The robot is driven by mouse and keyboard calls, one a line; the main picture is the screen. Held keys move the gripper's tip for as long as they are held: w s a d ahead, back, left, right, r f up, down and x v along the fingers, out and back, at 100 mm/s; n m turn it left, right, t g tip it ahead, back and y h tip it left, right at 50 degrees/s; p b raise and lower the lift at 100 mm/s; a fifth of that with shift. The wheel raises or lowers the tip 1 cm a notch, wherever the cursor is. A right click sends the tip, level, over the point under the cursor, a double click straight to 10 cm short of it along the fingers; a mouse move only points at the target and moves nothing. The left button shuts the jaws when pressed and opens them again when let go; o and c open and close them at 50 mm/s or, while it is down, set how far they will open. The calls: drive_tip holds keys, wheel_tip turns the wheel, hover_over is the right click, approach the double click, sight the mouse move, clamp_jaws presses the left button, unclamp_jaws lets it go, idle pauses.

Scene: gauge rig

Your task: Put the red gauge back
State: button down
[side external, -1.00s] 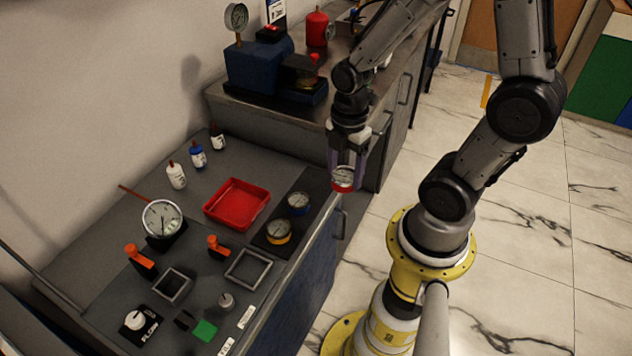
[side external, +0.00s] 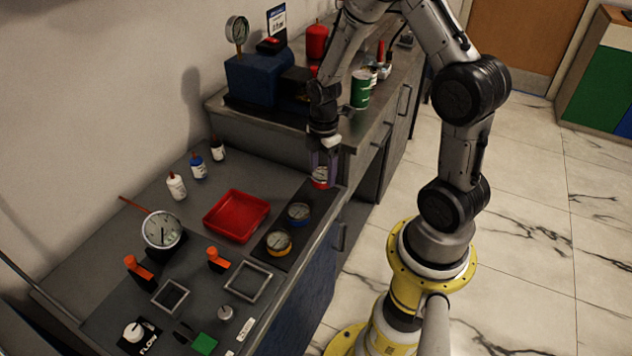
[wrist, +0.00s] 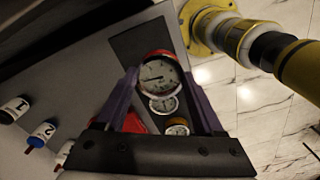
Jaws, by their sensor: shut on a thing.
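My gripper (side external: 322,170) is shut on the red gauge (side external: 320,178), near the far end of the dark gauge strip (side external: 318,203). In the wrist view the red gauge (wrist: 158,76) shows its white dial between my purple fingers. It looks raised above the strip; whether it touches cannot be told. The blue gauge (side external: 298,212) and the yellow gauge (side external: 278,241) sit on the strip, nearer the front. Behind the held gauge, the wrist view also shows the blue gauge (wrist: 164,104) and the yellow gauge (wrist: 177,128).
A red tray (side external: 236,215) lies left of the strip. Several small bottles (side external: 197,166) stand along the wall side. A large dial (side external: 162,230) and orange-handled levers (side external: 217,258) stand farther front. A higher counter (side external: 345,135) with a green can (side external: 361,90) rises behind.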

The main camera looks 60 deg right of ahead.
sight(316, 173)
drive_tip(key=w+f, duration=0.1)
drive_tip(key=w+d+f, duration=0.1)
drive_tip(key=f, duration=0.1)
drive_tip(key=shift+w+f, duration=0.15)
drive_tip(key=shift+w, duration=0.05)
drive_tip(key=shift+f, duration=1.4)
drive_tip(key=shift+f, duration=0.2)
unclamp_jaws()
